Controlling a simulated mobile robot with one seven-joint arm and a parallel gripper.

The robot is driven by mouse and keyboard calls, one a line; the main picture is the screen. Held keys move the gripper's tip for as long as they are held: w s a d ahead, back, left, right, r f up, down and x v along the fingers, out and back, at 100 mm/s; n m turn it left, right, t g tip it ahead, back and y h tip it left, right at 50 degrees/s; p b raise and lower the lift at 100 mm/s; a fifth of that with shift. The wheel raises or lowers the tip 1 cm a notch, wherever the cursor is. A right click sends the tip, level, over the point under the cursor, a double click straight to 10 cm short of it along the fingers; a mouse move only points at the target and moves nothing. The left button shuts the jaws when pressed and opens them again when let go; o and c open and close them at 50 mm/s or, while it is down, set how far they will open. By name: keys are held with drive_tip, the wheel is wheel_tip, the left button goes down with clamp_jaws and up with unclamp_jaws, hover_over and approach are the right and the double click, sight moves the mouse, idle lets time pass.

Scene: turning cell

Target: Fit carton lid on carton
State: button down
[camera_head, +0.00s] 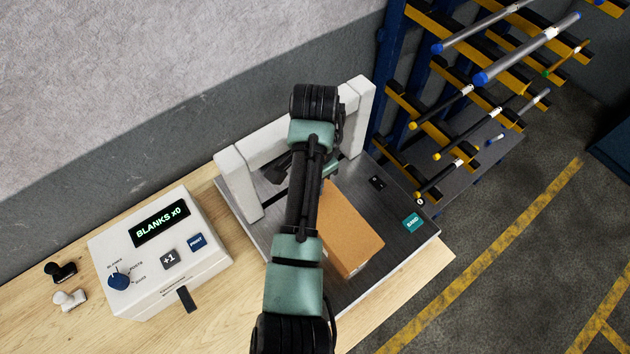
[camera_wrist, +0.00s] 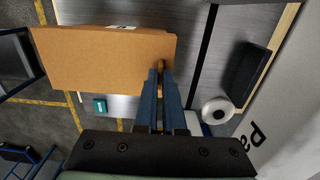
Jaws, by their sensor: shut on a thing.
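A brown cardboard box shape, the carton (camera_head: 350,240), sits on the dark metal top of a bench machine, partly hidden behind my arm. In the wrist view a flat brown cardboard face, which I take as the carton lid (camera_wrist: 95,65), fills the upper left, with a white label at its top edge. My gripper (camera_wrist: 162,68) is shut at the right end of this cardboard, on a small brown part between the fingertips. Lid and carton cannot be told apart clearly, so whether the lid is seated is unclear.
The machine top (camera_head: 385,265) has a white arch (camera_head: 240,185) behind the carton and a teal button (camera_head: 412,222). A white counter box (camera_head: 160,250) reading "BLANKS x0" stands left on the wooden bench. A bar rack (camera_head: 470,90) stands at the right. A white roll (camera_wrist: 217,110) is near my fingers.

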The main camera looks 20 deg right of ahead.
drive_tip(key=shift+f, duration=2.05)
idle(3.5)
drive_tip(key=shift+c, duration=2.3)
unclamp_jaws()
drive_tip(key=shift+r, duration=0.15)
wheel_tip(320, 180, up, 6)
drive_tip(key=p, duration=0.5)
drive_tip(key=shift+f, duration=0.25)
drive_tip(key=shift+r, duration=1.15)
